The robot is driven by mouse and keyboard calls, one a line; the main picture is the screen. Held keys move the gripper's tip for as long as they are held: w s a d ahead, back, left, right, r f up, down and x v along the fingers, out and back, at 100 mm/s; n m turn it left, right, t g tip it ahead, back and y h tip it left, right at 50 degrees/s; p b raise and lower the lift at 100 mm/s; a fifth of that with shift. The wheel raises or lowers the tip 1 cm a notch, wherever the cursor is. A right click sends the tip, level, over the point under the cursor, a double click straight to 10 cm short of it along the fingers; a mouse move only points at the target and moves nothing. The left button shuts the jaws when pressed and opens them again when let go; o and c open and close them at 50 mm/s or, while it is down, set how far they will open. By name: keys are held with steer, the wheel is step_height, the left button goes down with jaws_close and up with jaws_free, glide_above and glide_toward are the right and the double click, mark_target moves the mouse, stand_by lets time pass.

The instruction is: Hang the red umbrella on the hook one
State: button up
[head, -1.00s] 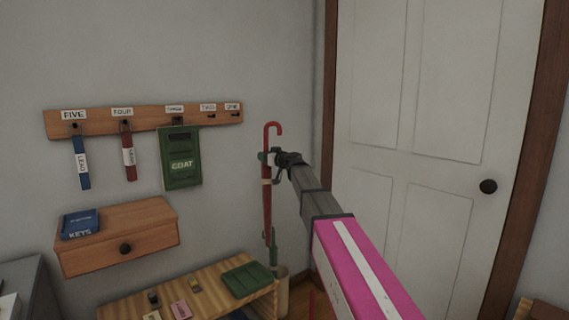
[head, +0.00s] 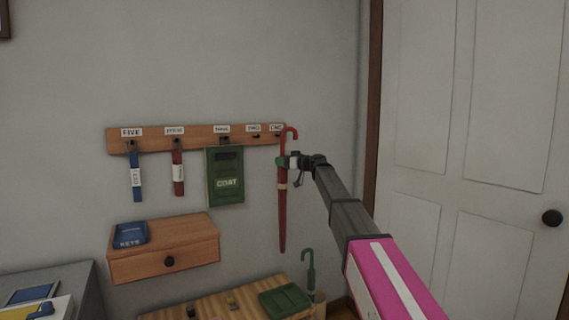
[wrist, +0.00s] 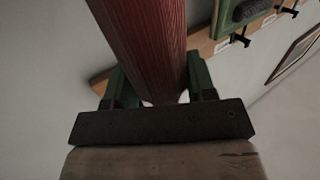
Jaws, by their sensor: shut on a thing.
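The red umbrella (head: 282,210) hangs upright in my gripper (head: 290,162), its curved handle at the top and its tip pointing down. My gripper is shut on its shaft below the handle. In the wrist view the red umbrella (wrist: 145,45) fills the space between the green fingers of my gripper (wrist: 160,90). The wooden hook rail (head: 195,136) is on the wall. The label of hook one (head: 276,127) is at its right end. The handle overlaps that end in the head view; whether it touches the hook I cannot tell.
A green coat pouch (head: 226,190), a red lead (head: 178,175) and a blue lead (head: 136,180) hang on the rail. A drawer (head: 165,255) is below. A green umbrella (head: 310,270) stands by the bench (head: 200,308). A white door (head: 470,120) is at right.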

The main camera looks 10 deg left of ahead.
steer(key=shift+w+a+f, duration=0.35)
steer(key=shift+w+a, duration=0.55)
steer(key=shift+w, duration=0.35)
steer(key=shift+w+a+f, duration=0.3)
steer(key=shift+w+a, duration=0.65)
steer(key=shift+w, duration=0.3)
steer(key=shift+w+a+f, duration=0.35)
steer(key=shift+w+a, duration=0.55)
steer(key=shift+w, duration=0.35)
